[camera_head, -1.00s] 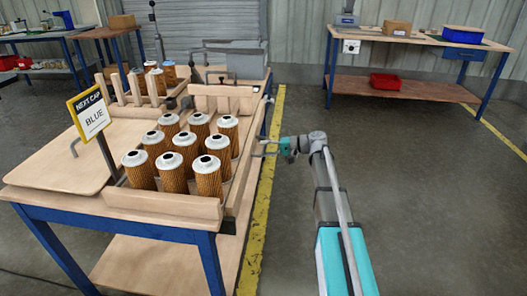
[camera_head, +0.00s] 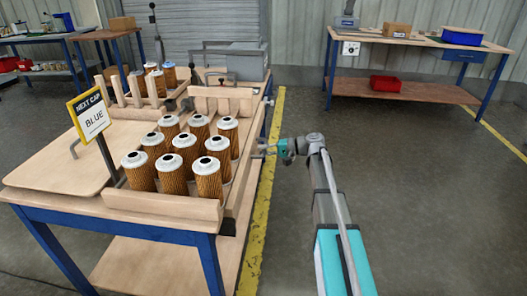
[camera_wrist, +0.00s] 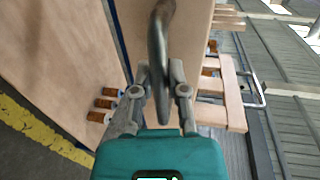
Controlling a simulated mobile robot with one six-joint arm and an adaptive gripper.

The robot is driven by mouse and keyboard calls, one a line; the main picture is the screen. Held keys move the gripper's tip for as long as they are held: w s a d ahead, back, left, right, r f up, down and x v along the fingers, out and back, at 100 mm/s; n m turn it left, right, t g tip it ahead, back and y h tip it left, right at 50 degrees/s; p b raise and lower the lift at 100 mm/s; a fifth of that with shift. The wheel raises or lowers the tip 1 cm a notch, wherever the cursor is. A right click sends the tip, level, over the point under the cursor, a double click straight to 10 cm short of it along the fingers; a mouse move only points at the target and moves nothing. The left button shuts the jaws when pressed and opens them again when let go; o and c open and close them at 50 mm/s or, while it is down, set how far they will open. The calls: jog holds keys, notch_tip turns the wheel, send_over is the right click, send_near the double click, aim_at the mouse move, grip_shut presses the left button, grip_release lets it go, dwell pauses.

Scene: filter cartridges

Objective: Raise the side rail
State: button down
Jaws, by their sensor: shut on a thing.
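The side rail (camera_head: 241,176) is a pale wooden board along the right edge of the workbench, beside the filter cartridges (camera_head: 205,160). In the wrist view a wooden board (camera_wrist: 190,75) fills the middle, with a dark curved metal handle (camera_wrist: 158,45) in front of it. My gripper (camera_head: 265,150) is at the bench's right side, level with the rail. In the wrist view my gripper (camera_wrist: 160,72) has its two fingers on either side of the handle, shut on it.
The NEXT CAP sign (camera_head: 89,114) reading BLUE stands at the left of the bench (camera_head: 120,228). More cartridges stand in a slotted wooden rack (camera_head: 138,95) behind. The floor right of the bench is clear up to another table (camera_head: 400,90).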

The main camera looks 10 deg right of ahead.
notch_tip(320, 180, up, 5)
jog(key=p, duration=0.5)
jog(key=shift+r, duration=0.2)
jog(key=shift+w, duration=0.1)
jog(key=c, duration=1.1)
grip_release()
jog(key=o, duration=0.4)
jog(key=shift+r, duration=0.1)
jog(key=shift+o, duration=0.3)
jog(key=shift+f, duration=0.2)
